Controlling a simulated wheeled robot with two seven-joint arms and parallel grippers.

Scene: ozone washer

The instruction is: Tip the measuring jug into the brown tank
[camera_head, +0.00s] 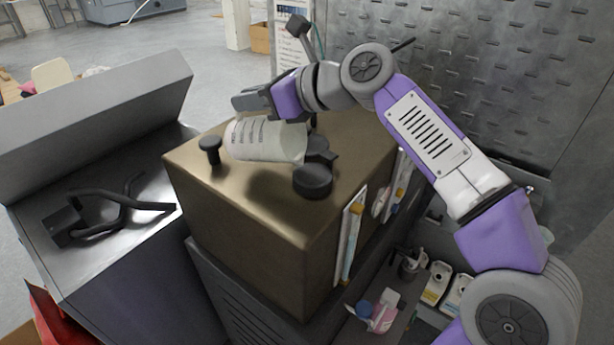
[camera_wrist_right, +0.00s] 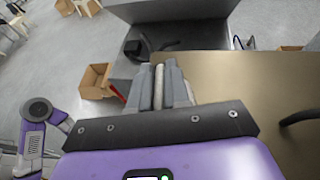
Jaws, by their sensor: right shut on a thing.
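The brown tank (camera_head: 225,185) is a box with a flat top; its top also shows in the right wrist view (camera_wrist_right: 240,85). The translucent measuring jug (camera_head: 262,140) lies on its side in the air above the tank top, its right end close to a black neck (camera_head: 320,150) on the tank. My right gripper (camera_head: 255,103) is shut on the jug from above; in the right wrist view its fingers (camera_wrist_right: 160,88) are close together around a thin pale part. Any liquid in the jug cannot be made out. My left gripper is not in view.
A round black cap (camera_head: 312,181) and a black knob (camera_head: 209,148) stand on the tank top. A grey metal bench (camera_head: 110,235) with a black tubular tool (camera_head: 100,210) is to the left. Bottles and small items sit on a low shelf at the right.

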